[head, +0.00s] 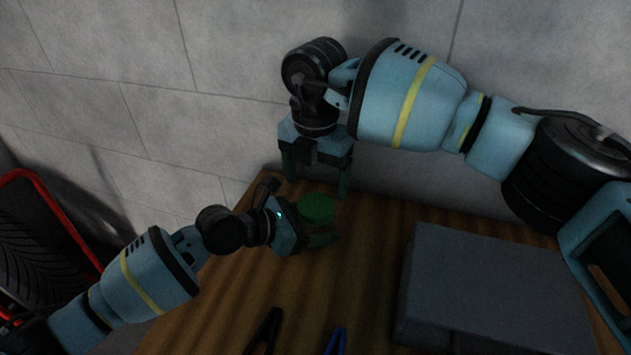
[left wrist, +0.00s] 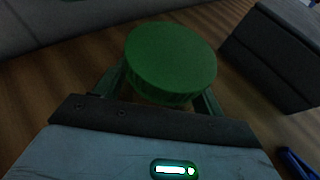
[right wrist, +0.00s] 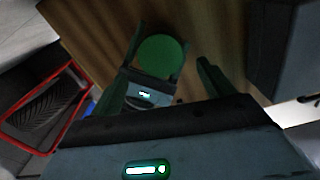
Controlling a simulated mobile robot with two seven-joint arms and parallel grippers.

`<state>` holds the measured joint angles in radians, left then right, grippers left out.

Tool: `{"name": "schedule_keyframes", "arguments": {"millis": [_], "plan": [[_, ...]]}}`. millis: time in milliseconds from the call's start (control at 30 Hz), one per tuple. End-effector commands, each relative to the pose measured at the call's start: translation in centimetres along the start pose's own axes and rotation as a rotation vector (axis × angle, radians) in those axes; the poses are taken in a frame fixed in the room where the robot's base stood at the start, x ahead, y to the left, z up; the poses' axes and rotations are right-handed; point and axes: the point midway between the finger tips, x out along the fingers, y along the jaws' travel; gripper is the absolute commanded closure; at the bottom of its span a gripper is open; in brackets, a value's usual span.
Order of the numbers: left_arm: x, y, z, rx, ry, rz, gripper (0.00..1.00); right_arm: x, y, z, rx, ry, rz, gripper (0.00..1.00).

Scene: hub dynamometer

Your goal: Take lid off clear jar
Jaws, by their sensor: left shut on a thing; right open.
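The jar's round green lid (head: 316,208) shows at the wooden table's back left; it also shows in the left wrist view (left wrist: 170,58) and the right wrist view (right wrist: 160,56). The clear jar body is mostly hidden beneath the lid and between fingers. My left gripper (head: 318,238) is shut on the jar from the side, its fingers (left wrist: 160,92) on either side just below the lid. My right gripper (head: 315,185) is open and empty above and behind the lid, fingers pointing down; in the right wrist view its fingers (right wrist: 165,85) are apart with the lid beyond them.
A large grey box (head: 495,285) stands on the table (head: 225,285) to the right. A black-handled tool (head: 264,330) and a blue-handled tool (head: 336,341) lie near the front. A grey wall (head: 230,110) is close behind. A red-framed thing (head: 60,215) stands at left.

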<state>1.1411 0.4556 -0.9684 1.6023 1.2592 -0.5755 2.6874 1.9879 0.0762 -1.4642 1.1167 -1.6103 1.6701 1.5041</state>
Motion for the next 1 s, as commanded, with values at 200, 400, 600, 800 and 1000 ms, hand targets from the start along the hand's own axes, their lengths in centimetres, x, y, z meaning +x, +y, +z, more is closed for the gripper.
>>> {"name": "schedule_keyframes", "arguments": {"millis": [200,400,600,800,1000], "plan": [[0.0,0.0,0.0,0.000,0.001,0.000,0.94,-2.2,0.0,0.0,0.185,0.002,0.000,0.19],[0.0,0.0,0.0,0.000,0.001,0.000,0.94,-2.8,-0.1,0.0,0.245,0.001,-0.002,0.19],[0.0,0.0,0.0,0.000,0.001,0.000,0.94,-1.8,-0.1,0.0,0.244,0.002,-0.002,0.19],[0.0,0.0,0.0,0.000,0.001,0.000,0.94,0.9,-0.1,0.0,0.242,0.003,-0.003,0.19],[0.0,0.0,0.0,0.000,0.001,0.000,0.94,3.6,-0.1,0.0,0.242,0.002,-0.002,0.19]]}}
